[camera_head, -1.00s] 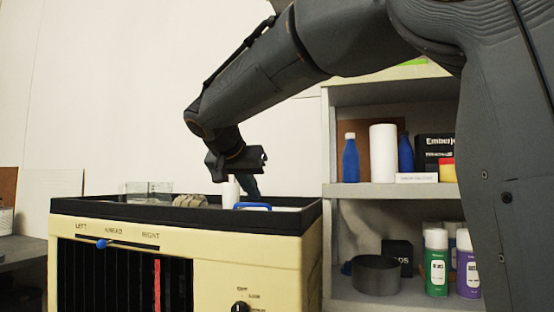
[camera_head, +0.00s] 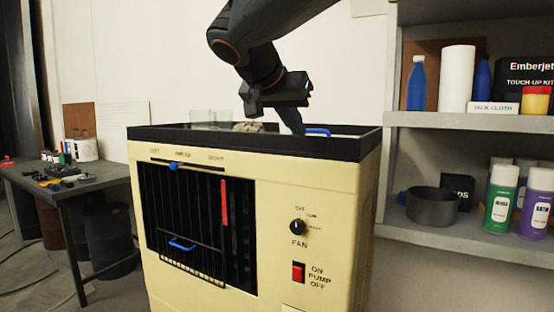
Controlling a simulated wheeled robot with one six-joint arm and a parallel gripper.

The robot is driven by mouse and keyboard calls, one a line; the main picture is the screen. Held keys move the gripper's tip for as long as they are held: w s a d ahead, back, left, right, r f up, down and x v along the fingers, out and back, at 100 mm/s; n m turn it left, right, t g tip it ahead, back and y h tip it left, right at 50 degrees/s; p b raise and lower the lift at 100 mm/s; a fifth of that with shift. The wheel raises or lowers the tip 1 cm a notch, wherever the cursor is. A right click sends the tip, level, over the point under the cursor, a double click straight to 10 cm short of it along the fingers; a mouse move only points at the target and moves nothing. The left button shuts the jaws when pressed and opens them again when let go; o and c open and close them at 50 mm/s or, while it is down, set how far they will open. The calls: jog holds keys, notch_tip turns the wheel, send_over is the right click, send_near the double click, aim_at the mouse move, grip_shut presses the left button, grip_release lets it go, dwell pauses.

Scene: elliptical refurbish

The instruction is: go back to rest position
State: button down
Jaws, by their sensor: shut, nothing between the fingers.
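My gripper (camera_head: 291,121) hangs from my dark grey arm at the top centre of the head view. It points down over the black-rimmed open top of a cream cooler unit (camera_head: 275,200). Its fingers are shut with nothing between them. The fingertips are close to the tray rim, beside a blue handle (camera_head: 318,131); I cannot tell whether they touch anything. My arm comes in from the top of the picture and is bent at the wrist.
The cooler's top also holds a clear container (camera_head: 210,117) and a beige lump (camera_head: 248,127). A grey shelf (camera_head: 450,119) with bottles, cans and a dark pot (camera_head: 432,207) stands at right. A workbench (camera_head: 75,184) with small tools stands at left.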

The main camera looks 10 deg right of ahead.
jog(key=s+a+f+n+g+y, duration=0.1)
jog(key=s+f+n+g+y, duration=0.75)
jog(key=s+f, duration=2.2)
jog(key=w+d+r+m+h+p, duration=0.1)
jog(key=d+r+p, duration=0.8)
jog(key=p, duration=1.1)
jog(key=shift+w+d+r+m+h, duration=0.35)
jog(key=shift+r+h, duration=0.15)
jog(key=shift+h, duration=0.25)
jog(key=shift+g, duration=0.25)
